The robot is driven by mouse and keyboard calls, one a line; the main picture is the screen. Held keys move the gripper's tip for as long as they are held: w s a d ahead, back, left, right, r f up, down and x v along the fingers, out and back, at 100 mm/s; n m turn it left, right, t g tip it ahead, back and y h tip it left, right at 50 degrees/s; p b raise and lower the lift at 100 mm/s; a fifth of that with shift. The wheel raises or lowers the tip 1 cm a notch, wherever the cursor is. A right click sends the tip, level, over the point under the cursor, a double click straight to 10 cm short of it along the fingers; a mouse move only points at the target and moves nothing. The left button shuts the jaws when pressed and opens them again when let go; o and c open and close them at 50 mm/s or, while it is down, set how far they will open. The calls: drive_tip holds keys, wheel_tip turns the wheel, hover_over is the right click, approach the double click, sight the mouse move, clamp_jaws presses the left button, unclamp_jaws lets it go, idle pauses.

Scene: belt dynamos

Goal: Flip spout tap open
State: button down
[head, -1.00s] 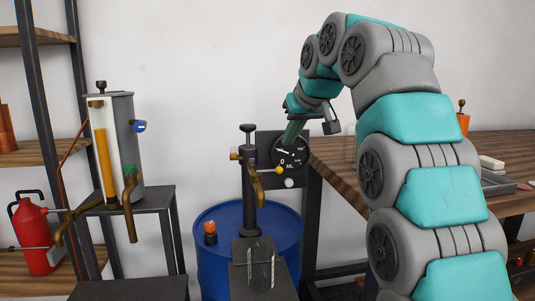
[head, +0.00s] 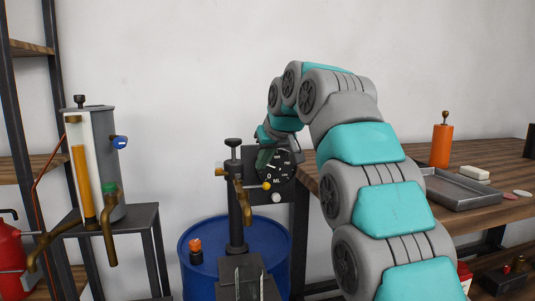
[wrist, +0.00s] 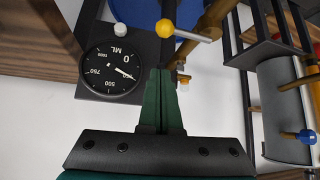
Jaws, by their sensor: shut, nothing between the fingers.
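The pump stand (head: 236,205) stands in the middle of the head view with a curved brass spout (head: 242,200). The tap's thin lever ends in a yellow ball (head: 267,186), beside the spout. In the wrist view, the yellow ball (wrist: 165,28), its pale lever (wrist: 192,36) and the brass spout (wrist: 215,20) show beyond my fingertips. My gripper (wrist: 160,72) is shut and empty, its green fingers together. In the head view my gripper (head: 264,158) is in front of the dial, above the tap lever. I see no contact with the lever.
A round ML dial (head: 278,166) sits behind my gripper, with a white knob (head: 276,197) below. A blue drum (head: 270,240) stands behind the stand. A tank (head: 108,150) with its own spouts is at left. A wooden bench (head: 490,165) is at right.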

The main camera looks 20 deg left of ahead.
sight(256, 187)
drive_tip(key=f, duration=0.2)
drive_tip(key=s+f, duration=0.1)
drive_tip(key=shift+d+f, duration=0.25)
drive_tip(key=shift+d, duration=0.15)
idle(0.5)
